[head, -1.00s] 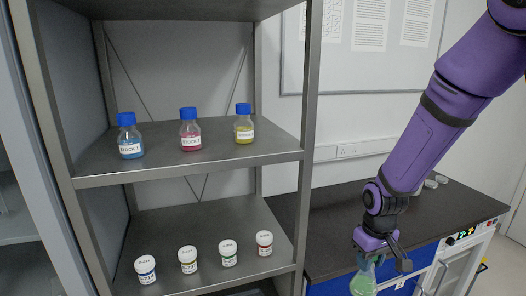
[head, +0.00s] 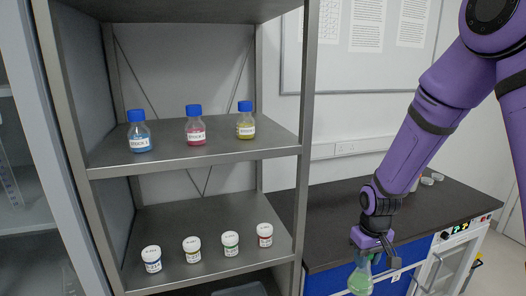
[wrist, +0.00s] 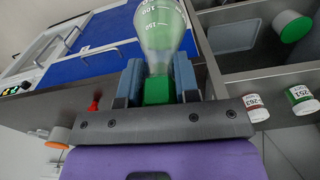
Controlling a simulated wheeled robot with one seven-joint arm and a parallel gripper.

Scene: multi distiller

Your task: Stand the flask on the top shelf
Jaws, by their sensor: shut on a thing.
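The flask (head: 361,277) is conical glass with green liquid, low in the head view in front of the bench. My gripper (head: 376,257) is shut on it near the green stopper. The wrist view shows the flask (wrist: 162,28) with its graduation marks and the stopper (wrist: 158,90) between the two fingers. The flask is clear of the shelves. The shelf unit stands to its left. Its shelf with three blue-capped bottles (head: 190,158) has a higher board (head: 180,8) above it, seen only from below.
Blue, pink and yellow bottles (head: 195,128) stand in a row on that shelf, with bare room in front. A lower shelf (head: 205,271) holds several white-capped jars. The metal upright (head: 307,130) and dark bench (head: 410,232) lie between and beside.

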